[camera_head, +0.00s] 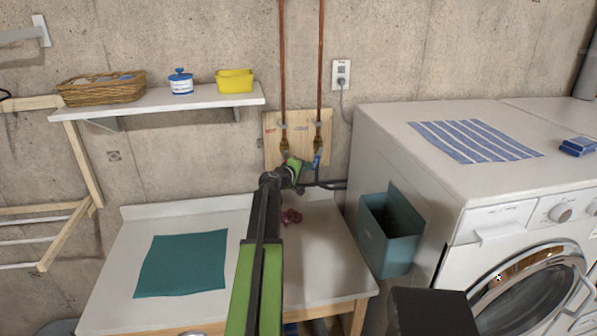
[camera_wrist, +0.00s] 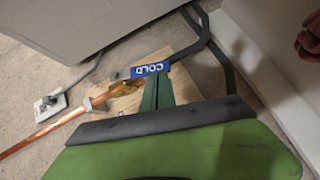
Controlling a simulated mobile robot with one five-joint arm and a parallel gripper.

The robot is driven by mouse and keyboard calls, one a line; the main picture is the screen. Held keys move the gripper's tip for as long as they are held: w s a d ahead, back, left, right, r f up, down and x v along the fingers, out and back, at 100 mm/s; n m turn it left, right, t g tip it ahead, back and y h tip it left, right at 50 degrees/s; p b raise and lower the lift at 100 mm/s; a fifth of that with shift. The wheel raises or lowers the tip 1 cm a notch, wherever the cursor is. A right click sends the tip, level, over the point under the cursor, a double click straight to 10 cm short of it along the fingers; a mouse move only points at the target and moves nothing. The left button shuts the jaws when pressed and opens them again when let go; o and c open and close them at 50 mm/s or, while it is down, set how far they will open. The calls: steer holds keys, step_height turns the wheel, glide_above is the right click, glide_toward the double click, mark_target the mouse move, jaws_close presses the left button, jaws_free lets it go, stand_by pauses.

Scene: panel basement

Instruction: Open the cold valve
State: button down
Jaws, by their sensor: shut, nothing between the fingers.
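The cold valve's blue handle (camera_head: 317,160) is at the lower right of the wooden board (camera_head: 270,125) on the wall, below the right copper pipe. In the wrist view the blue handle (camera_wrist: 150,70), lettered COLD, lies roughly in line with the copper pipe (camera_wrist: 50,128). My gripper (camera_head: 300,162) reaches up to the board just left of the blue handle. In the wrist view my gripper's green fingers (camera_wrist: 157,92) are shut and empty, with their tips close to the handle. I cannot tell whether they touch it. My arm hides part of the other valve.
A white-topped table (camera_head: 130,240) holds a teal cloth (camera_head: 183,264) and a small dark red object (camera_head: 291,217). A teal bin (camera_head: 388,238) hangs on the washing machine (camera_head: 400,150) at right. A shelf (camera_head: 150,103) is at upper left. Black hoses (camera_wrist: 205,30) run beside the valve.

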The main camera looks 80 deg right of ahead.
steer(key=shift+s+d+f+b, duration=0.15)
steer(key=shift+s+f+b, duration=0.1)
steer(key=shift+s, duration=0.4)
steer(key=shift+s+d+f+b, duration=0.15)
steer(key=shift+s+f+b, duration=0.1)
steer(key=shift+s, duration=0.35)
steer(key=shift+w, duration=0.1)
steer(key=w+a, duration=0.8)
steer(key=a, duration=0.2)
steer(key=shift+a, duration=0.2)
